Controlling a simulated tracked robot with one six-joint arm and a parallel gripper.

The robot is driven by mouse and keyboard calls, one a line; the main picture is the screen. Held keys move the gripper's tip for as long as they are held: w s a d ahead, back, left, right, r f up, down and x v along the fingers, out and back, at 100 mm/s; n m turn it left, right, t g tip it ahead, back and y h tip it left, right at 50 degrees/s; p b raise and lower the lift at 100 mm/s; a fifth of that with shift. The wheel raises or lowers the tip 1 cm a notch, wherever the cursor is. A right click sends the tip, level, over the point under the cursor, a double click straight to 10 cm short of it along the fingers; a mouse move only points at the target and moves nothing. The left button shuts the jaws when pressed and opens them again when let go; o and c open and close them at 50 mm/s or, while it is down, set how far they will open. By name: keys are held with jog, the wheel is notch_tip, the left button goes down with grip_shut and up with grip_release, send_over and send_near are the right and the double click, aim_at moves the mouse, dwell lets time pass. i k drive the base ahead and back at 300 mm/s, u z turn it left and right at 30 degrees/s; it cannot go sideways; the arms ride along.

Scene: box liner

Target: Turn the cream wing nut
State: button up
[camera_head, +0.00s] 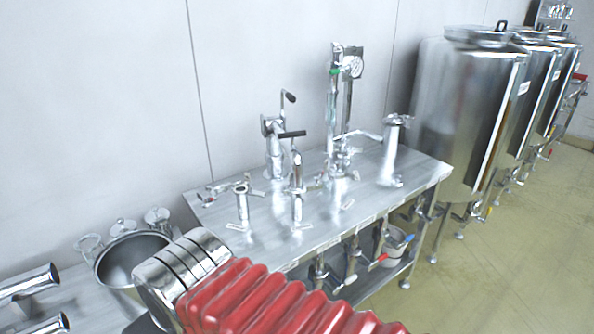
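I cannot make out a cream wing nut in the head view. Several small metal fittings with handles stand on the steel table (262,238), but they look silver and are too small to tell apart. My arm, in a red ribbed sleeve with a banded steel end, reaches up from the bottom edge toward the lower left. It hides part of the table's front and the floor. No gripper fingers show.
A steel pump-like fitting (274,150) and a column with a round gauge (356,67) rise from the table. Large steel tanks (470,110) stand at right. A steel pot (125,257) stands at lower left. The floor (500,260) at right is clear.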

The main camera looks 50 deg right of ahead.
aim_at(317, 181)
jog(key=u, duration=0.7)
jog(key=k, duration=1.5)
jog(key=z, duration=1.15)
jog(key=i, duration=0.9)
